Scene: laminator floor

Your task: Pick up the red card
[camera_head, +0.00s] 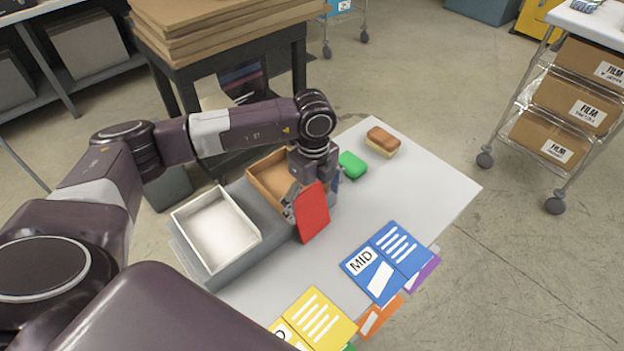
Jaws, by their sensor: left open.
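The red card (313,212) stands tilted up at the front edge of the brown tray (263,165), over the pale table. My left gripper (294,208) points down right at the card, with a finger beside its left edge. The gripper is open; the card hides part of it, and I cannot tell whether they touch. My right gripper is not in view.
A white tray (186,216) stands left of the brown one. A green block (352,165) and a brown-topped block (383,140) lie behind right. Blue (408,246), yellow (328,318), orange (371,319) and purple (426,272) cards lie in front. The table's right side is clear.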

